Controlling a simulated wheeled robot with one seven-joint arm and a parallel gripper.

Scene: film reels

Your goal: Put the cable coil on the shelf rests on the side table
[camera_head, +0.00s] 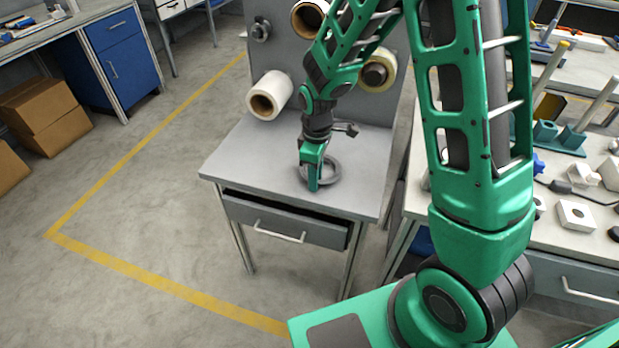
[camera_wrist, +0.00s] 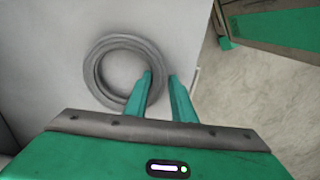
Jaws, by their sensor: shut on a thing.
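The cable coil (camera_head: 336,171) is a dark grey ring at the top of a small grey side table (camera_head: 240,161). It lies flat on the tabletop or just above it; I cannot tell which. My gripper (camera_head: 313,187) points down at the coil's near left side. In the wrist view the coil (camera_wrist: 92,74) shows as a thick grey ring. My gripper's green fingers (camera_wrist: 160,77) are shut on the coil's right side, one finger inside the ring and one outside. Part of the coil is hidden behind the fingers.
A grey panel at the table's back carries a white roll (camera_head: 269,95) and other reels on pegs. The table's drawer (camera_head: 285,224) is slightly open. A cluttered workbench (camera_head: 577,251) stands at the right. Cardboard boxes (camera_head: 54,122) sit at the left. The tabletop around the coil is clear.

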